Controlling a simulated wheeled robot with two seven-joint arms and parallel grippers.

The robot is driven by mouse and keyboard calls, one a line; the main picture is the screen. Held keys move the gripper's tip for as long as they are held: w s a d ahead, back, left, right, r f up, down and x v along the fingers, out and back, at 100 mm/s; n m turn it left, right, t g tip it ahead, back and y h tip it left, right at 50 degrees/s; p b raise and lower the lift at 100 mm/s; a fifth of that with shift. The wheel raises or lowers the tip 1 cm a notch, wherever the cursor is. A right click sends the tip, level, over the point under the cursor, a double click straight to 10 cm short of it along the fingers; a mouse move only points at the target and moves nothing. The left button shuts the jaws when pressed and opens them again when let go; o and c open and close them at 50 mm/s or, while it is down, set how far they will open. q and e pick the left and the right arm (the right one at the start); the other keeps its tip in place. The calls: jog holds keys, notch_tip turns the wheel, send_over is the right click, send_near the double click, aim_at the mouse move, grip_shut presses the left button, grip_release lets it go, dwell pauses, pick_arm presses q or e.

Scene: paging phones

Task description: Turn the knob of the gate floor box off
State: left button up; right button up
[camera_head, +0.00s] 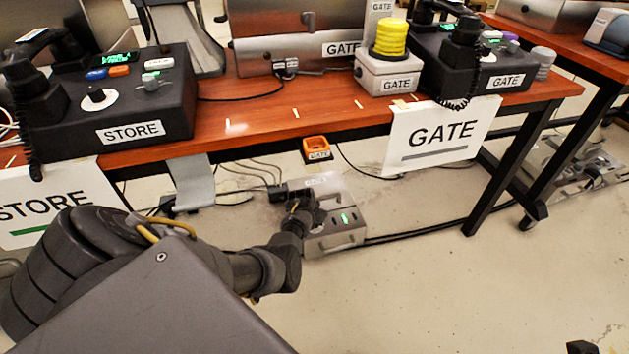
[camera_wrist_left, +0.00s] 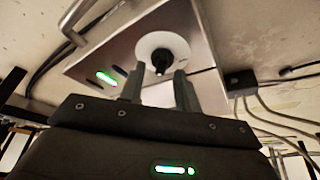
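The gate floor box (camera_head: 345,240) is a silver metal box on the floor under the table, with a lit green light on top. In the left wrist view the floor box (camera_wrist_left: 205,50) fills the upper middle. Its black knob (camera_wrist_left: 161,60) sits on a white disc, and its pointing direction is hard to tell. My left gripper (camera_wrist_left: 159,71) is open, with its two fingertips apart on either side of the knob's near edge; I cannot tell whether they touch. In the head view my left gripper (camera_head: 304,212) is over the box and hides the knob. Dark parts at the bottom right edge may be my right gripper.
The table (camera_head: 250,120) stands above and behind the box, with the GATE sign (camera_head: 441,134) and an orange GATE-labelled item (camera_head: 317,148) at its front. A STORE phone (camera_head: 130,100) and a GATE phone (camera_head: 470,65) are on it. Cables run beside the box. Floor at right is clear.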

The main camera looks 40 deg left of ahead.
pick_arm(q)
grip_shut()
